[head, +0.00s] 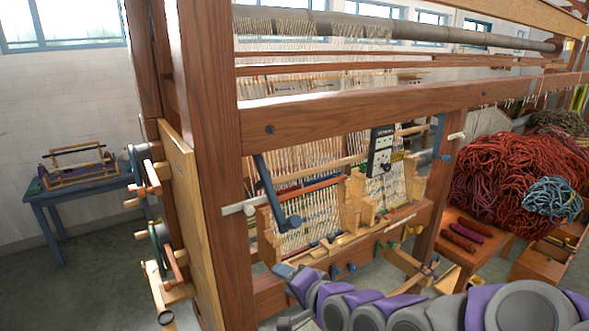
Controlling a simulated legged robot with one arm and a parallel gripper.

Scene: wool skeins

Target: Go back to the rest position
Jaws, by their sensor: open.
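My arm, grey and purple, runs along the bottom edge from the right corner toward the lower middle. My gripper (291,318) is at its left end, partly cut off by the bottom edge, in front of the loom's lower part. It is open, and I see nothing held in it. A large heap of red wool (505,180) lies at the right, with a blue skein (553,197) on its front. Small red and purple skeins (466,235) lie on an orange-brown bench (463,264) in front of the heap.
A big wooden loom (212,150) fills the middle, close beyond my arm, with levers and pegs sticking out at its left side. A blue table (60,209) with a small loom (75,168) stands at the far left. Grey floor (95,285) is clear at lower left.

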